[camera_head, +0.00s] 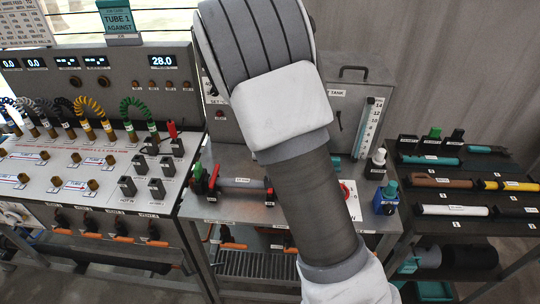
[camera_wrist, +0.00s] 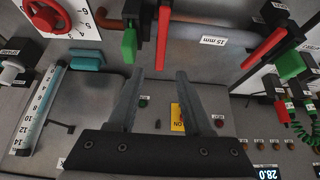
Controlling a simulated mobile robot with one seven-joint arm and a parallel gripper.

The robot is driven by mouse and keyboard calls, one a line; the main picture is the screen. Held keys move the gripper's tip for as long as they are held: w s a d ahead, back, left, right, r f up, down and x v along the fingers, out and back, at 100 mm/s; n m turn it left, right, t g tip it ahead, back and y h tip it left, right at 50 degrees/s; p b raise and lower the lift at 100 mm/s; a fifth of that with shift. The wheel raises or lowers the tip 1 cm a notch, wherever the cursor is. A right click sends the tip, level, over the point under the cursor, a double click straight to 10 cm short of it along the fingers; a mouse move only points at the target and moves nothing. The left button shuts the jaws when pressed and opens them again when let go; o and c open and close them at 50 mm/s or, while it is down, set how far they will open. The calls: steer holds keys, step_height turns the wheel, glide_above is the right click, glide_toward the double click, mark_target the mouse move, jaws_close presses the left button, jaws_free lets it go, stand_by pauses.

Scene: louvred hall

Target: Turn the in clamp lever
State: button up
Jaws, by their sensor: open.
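Two red clamp levers show in the wrist view. One red lever (camera_wrist: 163,38) points down the picture, with its free end near the gap between my fingertips. A green block (camera_wrist: 129,45) is beside it. The other red lever (camera_wrist: 264,48) slants at the right, with a green block (camera_wrist: 290,65) near it. That lever also shows in the head view (camera_head: 213,178), left of my arm. I cannot read which lever is marked in. My gripper (camera_wrist: 158,72) is open and empty.
A red handwheel (camera_wrist: 47,14) on a white plate and a teal block (camera_wrist: 87,59) are at the wrist view's left. A gauge panel with coiled hoses (camera_head: 95,85) stands left in the head view. A dark rack (camera_head: 465,185) stands right.

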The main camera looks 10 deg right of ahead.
steer(key=p+v, duration=0.1)
steer(key=v, duration=0.4)
